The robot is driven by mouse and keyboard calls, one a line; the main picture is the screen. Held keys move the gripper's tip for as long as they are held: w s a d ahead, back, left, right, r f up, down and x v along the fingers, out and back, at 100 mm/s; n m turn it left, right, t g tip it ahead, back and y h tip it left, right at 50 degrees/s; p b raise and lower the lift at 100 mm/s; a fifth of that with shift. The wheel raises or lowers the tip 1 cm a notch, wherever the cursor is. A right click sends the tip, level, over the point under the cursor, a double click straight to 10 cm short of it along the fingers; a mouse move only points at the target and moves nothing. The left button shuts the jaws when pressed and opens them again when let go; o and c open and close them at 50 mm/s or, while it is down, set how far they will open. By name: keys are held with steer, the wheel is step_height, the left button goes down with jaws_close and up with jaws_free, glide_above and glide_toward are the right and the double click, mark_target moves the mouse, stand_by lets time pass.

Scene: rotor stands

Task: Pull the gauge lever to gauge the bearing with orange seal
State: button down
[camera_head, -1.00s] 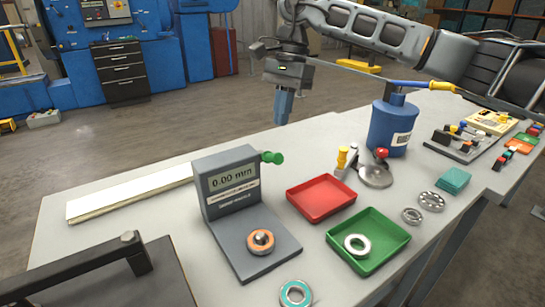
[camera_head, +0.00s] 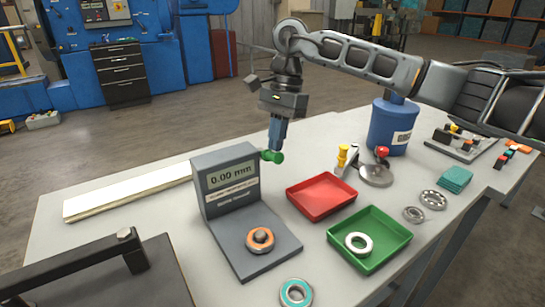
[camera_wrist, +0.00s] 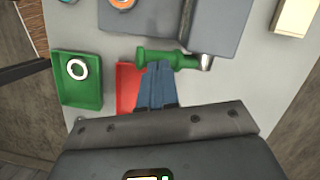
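The grey gauge (camera_head: 226,180) stands on the bench and its display reads 0.00 mm. The bearing with orange seal (camera_head: 260,240) sits on the gauge's base plate; its orange edge also shows in the wrist view (camera_wrist: 122,3). The green gauge lever (camera_head: 272,157) sticks out from the gauge's upper right side; in the wrist view the lever (camera_wrist: 185,60) lies across the picture. My gripper (camera_head: 274,148) points down at the lever, its blue fingers together. In the wrist view the fingertips (camera_wrist: 159,64) overlap the lever's handle; I cannot tell whether they touch it.
A red tray (camera_head: 321,196) and a green tray (camera_head: 369,240) holding a white-sealed bearing (camera_head: 358,244) stand right of the gauge. A teal-sealed bearing (camera_head: 296,293) lies in front. A blue canister (camera_head: 393,126) stands behind.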

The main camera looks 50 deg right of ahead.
steer(key=shift+f, duration=0.2)
steer(key=d+f+b, duration=0.1)
steer(key=b, duration=0.1)
steer(key=d+b, duration=0.2)
steer(key=shift+f, duration=0.35)
stand_by(0.5)
steer(key=b+v, duration=0.1)
steer(key=v, duration=0.6)
steer(key=shift+r, duration=0.35)
stand_by(0.8)
